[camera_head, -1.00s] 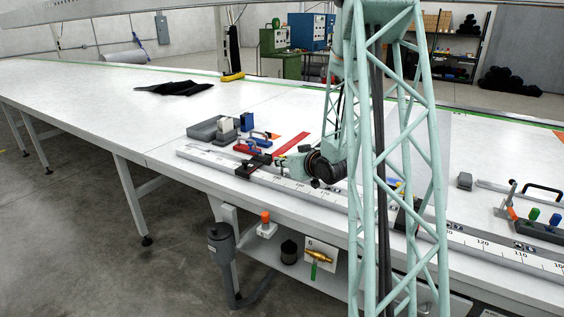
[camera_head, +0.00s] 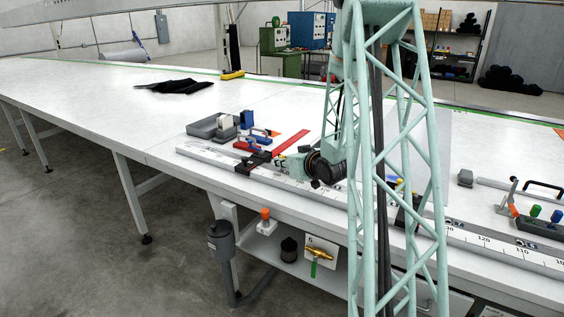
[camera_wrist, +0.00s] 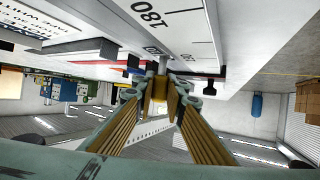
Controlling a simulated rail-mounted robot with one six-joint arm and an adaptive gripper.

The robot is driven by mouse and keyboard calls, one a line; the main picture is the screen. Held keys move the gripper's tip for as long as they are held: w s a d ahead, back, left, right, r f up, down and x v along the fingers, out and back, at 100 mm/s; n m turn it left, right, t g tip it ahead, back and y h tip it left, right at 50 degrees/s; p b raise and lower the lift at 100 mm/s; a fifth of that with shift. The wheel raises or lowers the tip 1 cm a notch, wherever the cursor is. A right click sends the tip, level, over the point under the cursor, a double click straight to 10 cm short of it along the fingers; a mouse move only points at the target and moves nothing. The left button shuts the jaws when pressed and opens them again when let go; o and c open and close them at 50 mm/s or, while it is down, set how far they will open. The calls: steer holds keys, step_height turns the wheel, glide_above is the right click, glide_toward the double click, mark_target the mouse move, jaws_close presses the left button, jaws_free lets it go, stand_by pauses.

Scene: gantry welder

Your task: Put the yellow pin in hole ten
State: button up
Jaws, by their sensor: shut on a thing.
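The pin is too small to make out there. I cannot tell which hole is ten or whether the pin touches one.
A grey tray (camera_head: 203,128), a blue box (camera_head: 246,119) and red strips (camera_head: 291,143) lie behind the rail. At the right, a dark holder (camera_head: 540,230) carries a green pin (camera_head: 535,211) and a blue pin (camera_head: 556,215). The table's left part is mostly clear, with a black cloth (camera_head: 175,87).

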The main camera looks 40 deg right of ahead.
steer(key=shift+f, duration=0.3)
steer(key=o, duration=0.9)
steer(key=shift+s, duration=0.1)
steer(key=shift+v, duration=5.95)
